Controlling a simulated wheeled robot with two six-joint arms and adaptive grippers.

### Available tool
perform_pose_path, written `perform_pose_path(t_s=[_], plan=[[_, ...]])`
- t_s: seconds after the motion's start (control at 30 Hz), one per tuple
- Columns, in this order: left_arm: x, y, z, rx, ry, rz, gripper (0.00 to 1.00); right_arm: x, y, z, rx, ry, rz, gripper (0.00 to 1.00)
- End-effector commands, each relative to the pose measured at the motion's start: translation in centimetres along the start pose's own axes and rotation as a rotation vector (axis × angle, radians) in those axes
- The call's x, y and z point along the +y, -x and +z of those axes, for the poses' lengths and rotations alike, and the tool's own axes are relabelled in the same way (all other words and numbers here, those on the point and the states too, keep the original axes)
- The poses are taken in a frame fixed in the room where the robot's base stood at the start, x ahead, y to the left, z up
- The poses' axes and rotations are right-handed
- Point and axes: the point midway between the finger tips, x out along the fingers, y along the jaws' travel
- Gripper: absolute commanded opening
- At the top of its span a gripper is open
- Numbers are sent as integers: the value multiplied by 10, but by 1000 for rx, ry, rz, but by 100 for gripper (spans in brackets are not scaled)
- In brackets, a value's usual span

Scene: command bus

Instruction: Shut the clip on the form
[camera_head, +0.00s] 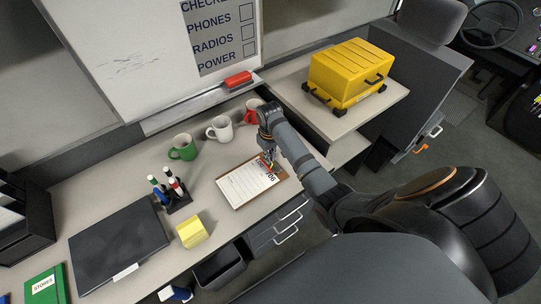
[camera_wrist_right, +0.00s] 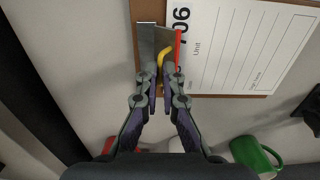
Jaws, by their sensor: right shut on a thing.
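The white printed form (camera_head: 243,187) lies on a brown clipboard (camera_head: 285,177) on the desk. In the right wrist view the form (camera_wrist_right: 240,50) reads "06" beside the clip (camera_wrist_right: 148,36). The clip shows a grey plate, a red edge (camera_wrist_right: 179,46) and a curved yellow lever (camera_wrist_right: 163,53). My right gripper (camera_head: 268,157) is over the clip end of the board. In the right wrist view its fingertips (camera_wrist_right: 161,75) are shut on the yellow lever, which rises between them. The gripper partly hides the clip in the head view. My left gripper is not in view.
Red (camera_head: 254,108), white (camera_head: 220,128) and green (camera_head: 183,147) mugs stand behind the clipboard. A pen holder (camera_head: 178,203), yellow notes (camera_head: 192,232) and a dark laptop-like slab (camera_head: 117,243) are left of it. A yellow case (camera_head: 350,72) stands on the right counter.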

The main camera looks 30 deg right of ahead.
Motion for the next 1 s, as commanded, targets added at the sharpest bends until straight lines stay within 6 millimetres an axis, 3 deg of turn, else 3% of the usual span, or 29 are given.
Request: perform_pose_path(t_s=[1.0], plan=[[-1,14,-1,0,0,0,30,-17,-10,0,1,0,-1,0]])
